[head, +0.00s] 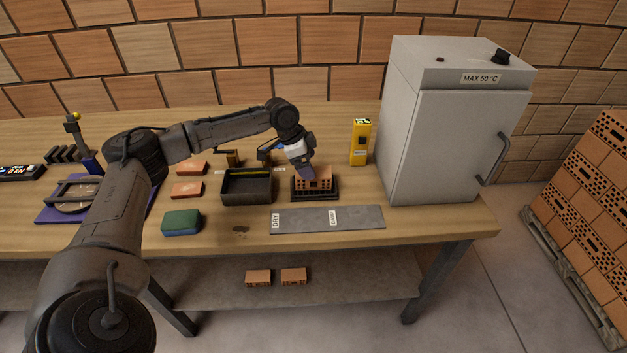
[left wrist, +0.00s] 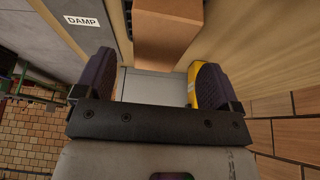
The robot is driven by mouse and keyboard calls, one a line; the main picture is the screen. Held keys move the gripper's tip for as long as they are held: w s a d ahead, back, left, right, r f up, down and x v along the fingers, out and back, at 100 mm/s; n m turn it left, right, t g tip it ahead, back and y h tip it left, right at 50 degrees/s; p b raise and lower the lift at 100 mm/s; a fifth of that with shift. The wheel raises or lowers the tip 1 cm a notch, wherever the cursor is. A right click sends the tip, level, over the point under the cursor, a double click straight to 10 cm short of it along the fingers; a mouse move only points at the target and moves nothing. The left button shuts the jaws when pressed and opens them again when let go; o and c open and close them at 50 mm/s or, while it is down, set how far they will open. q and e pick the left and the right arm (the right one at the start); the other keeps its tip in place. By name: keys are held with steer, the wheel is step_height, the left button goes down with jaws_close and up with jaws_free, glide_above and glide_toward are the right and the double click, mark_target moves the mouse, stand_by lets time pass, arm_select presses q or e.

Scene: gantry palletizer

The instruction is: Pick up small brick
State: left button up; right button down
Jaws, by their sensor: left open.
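A small orange-brown brick (head: 316,185) with holes in its side sits on a black tray (head: 315,196) near the middle of the workbench. My left gripper (head: 307,174) is at the top of this brick, pointing down, and partly covers it. In the left wrist view my gripper's two dark fingers (left wrist: 153,78) are spread apart, with nothing visible held between them. A brown brick (left wrist: 168,35) shows beyond the fingertips there. I cannot tell whether the fingers touch it. My right gripper is not in view.
A black open box (head: 247,190) stands left of the brick. A grey DRY/DAMP strip (head: 305,219) lies in front. A yellow device (head: 360,142) and a grey oven (head: 455,140) stand to the right. Flat bricks (head: 186,189) and a green sponge (head: 181,222) lie left.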

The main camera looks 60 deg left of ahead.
arm_select(q)
steer(key=shift+w+d+f, duration=0.15)
steer(key=shift+d+f, duration=0.05)
steer(key=shift+f, duration=0.35)
steer(key=b+x, duration=0.2)
steer(key=x, duration=0.3)
stand_by(0.4)
steer(key=shift+c, duration=0.4)
steer(key=c, duration=1.1)
